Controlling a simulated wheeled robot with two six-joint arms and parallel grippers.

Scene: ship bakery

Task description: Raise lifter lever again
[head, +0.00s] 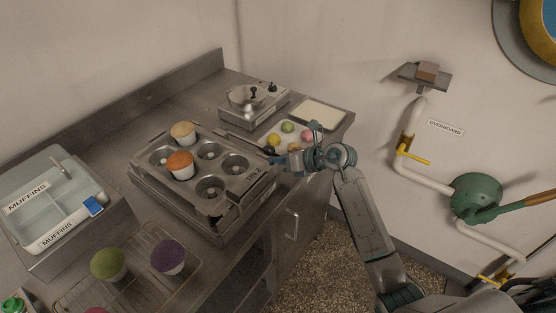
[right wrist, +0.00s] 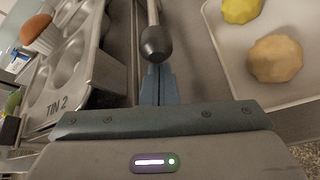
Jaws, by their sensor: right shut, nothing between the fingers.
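The lifter lever is a metal rod with a black ball knob (right wrist: 156,43), beside the muffin tin. In the head view the dark knob (head: 269,150) shows at the tin's right side, just by my right gripper (head: 277,161). In the right wrist view my right gripper (right wrist: 158,84) is shut and empty, its fingertips close below the knob; I cannot tell whether they touch it. The muffin tin (head: 232,185), marked TIN 2, holds an orange muffin (head: 180,165) and a tan muffin (head: 183,132); its other visible cups are empty. My left gripper is not in view.
A wire rack (head: 140,272) with green and purple muffins stands in front. A divided MUFFINS bin (head: 57,200) is at the left. A tray (head: 305,142) with several coloured balls and a burner with a pan (head: 247,96) lie beyond the tin.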

